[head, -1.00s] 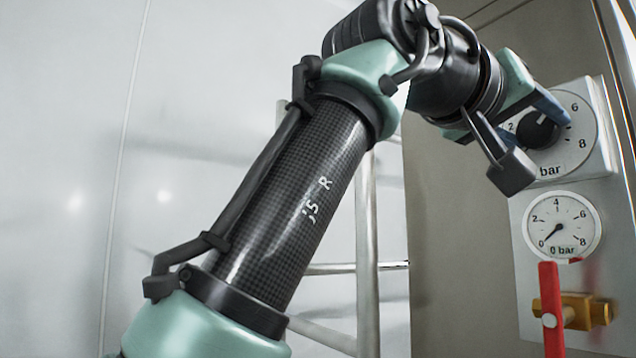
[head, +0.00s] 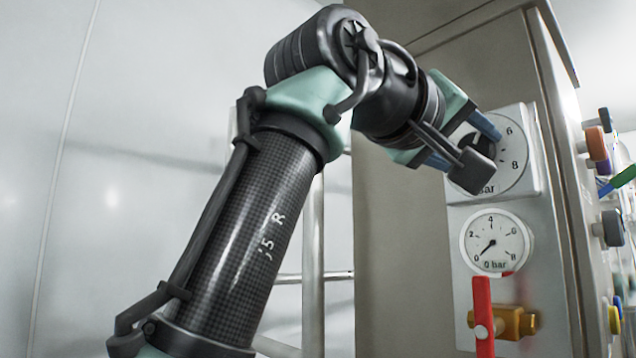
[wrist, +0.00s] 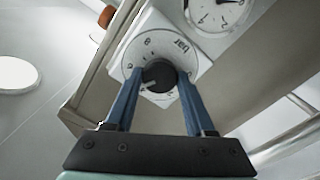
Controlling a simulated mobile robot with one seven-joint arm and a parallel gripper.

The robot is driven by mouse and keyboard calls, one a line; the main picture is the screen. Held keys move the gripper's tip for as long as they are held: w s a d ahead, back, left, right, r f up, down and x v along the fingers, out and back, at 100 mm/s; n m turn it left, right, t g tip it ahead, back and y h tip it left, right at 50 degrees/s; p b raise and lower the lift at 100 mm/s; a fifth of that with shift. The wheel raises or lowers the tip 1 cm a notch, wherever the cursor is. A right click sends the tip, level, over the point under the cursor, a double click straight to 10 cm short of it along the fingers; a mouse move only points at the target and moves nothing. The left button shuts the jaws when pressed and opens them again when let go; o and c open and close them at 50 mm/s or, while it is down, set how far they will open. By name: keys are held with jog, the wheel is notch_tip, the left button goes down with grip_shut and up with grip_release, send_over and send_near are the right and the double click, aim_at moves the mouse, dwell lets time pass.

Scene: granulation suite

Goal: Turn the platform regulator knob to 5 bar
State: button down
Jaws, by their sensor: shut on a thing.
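The regulator knob (wrist: 158,75) is black and round, at the centre of a white numbered dial (head: 517,170) on a square plate. My gripper (wrist: 159,73) has its two blue fingers on either side of the knob, shut on it. In the wrist view the dial appears upside down, and a pale pointer mark on the knob points to the lower left; the number there is unclear. In the head view my wrist hides most of the knob and the dial's left side. The round gauge (head: 497,242) below has its needle at 0 bar.
A red lever (head: 483,315) stands upright on a brass valve (head: 512,323) under the gauge. The metal cabinet's (head: 400,200) side and edge lie near my wrist. Coloured fittings (head: 597,143) stick out at the far right. A pale rail (head: 313,240) stands behind my arm.

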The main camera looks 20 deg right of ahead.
jog(key=shift+c, duration=1.3)
grip_release()
jog(key=b+v, duration=0.5)
jog(key=v, duration=0.8)
jog(key=shift+w, duration=0.1)
jog(key=w+a+f+n+t+y+b, duration=0.25)
jog(key=w+a+f+t, duration=0.45)
jog(key=w+f+t, duration=0.4)
jog(key=s+a+f+n+t+y+b, duration=0.2)
jog(key=s+a+f+n+t+y, duration=0.2)
jog(key=s+a+f+t+y, duration=0.5)
notch_tip(320, 180, down, 4)
jog(key=s+a+y, duration=0.1)
jog(key=s+y, duration=0.2)
jog(key=y, duration=0.2)
jog(key=shift+a, duration=0.35)
